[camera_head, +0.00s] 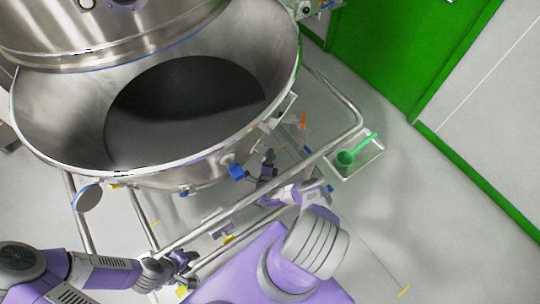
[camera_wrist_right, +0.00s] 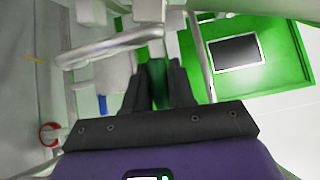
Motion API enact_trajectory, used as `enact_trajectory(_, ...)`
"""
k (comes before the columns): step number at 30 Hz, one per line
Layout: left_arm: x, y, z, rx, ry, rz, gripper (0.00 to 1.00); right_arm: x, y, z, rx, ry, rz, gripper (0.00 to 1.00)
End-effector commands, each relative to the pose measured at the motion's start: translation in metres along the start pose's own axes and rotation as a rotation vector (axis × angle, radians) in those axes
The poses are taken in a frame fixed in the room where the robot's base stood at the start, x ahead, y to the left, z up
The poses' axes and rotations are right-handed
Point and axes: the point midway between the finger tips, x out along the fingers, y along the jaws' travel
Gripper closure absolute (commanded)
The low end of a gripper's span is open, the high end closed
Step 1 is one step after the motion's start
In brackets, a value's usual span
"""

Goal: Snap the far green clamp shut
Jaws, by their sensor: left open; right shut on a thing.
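My right gripper (camera_head: 268,165) is low beside the rim of a large steel bowl (camera_head: 165,162), on its near right side. In the right wrist view its two dark fingers (camera_wrist_right: 157,88) are closed on a dark green piece (camera_wrist_right: 157,72), which looks like a green clamp's handle. In the head view that piece is hidden, so I cannot tell which clamp it belongs to. My left gripper (camera_head: 185,262) is open and empty, below the bowl at the lower left.
A steel tube frame (camera_head: 340,98) surrounds the bowl. A tray (camera_head: 372,158) with a green scoop (camera_head: 358,150) stands right of it. The floor at right is clear up to the green door (camera_head: 390,45).

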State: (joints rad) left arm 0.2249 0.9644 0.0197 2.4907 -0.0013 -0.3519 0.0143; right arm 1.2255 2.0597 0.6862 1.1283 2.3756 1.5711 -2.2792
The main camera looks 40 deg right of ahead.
Motion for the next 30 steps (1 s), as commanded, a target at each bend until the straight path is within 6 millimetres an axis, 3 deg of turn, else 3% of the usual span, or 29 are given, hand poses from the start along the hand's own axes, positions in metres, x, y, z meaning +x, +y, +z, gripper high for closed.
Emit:
enact_trajectory(7, 0.0, 0.0, 0.0, 0.0, 0.0, 0.0, 0.55, -0.001, 0.001, 0.0, 0.0, 0.001, 0.002, 1.0)
enact_trajectory(8, 0.0, 0.0, 0.0, 0.0, 0.0, 0.0, 0.55, -0.001, 0.001, 0.0, 0.0, 0.001, 0.002, 0.72)
enact_trajectory(11, 0.0, 0.0, 0.0, 0.0, 0.0, 0.0, 0.55, -0.001, 0.001, 0.0, 0.0, 0.0, 0.002, 0.56)
enact_trajectory(21, 0.0, 0.0, 0.0, 0.0, 0.0, 0.0, 0.55, -0.004, 0.0, 0.0, 0.001, 0.0, 0.001, 0.55)
enact_trajectory(30, -0.001, 0.0, 0.0, 0.0, 0.0, 0.0, 0.55, -0.05, 0.001, 0.001, 0.001, -0.004, 0.003, 0.55)
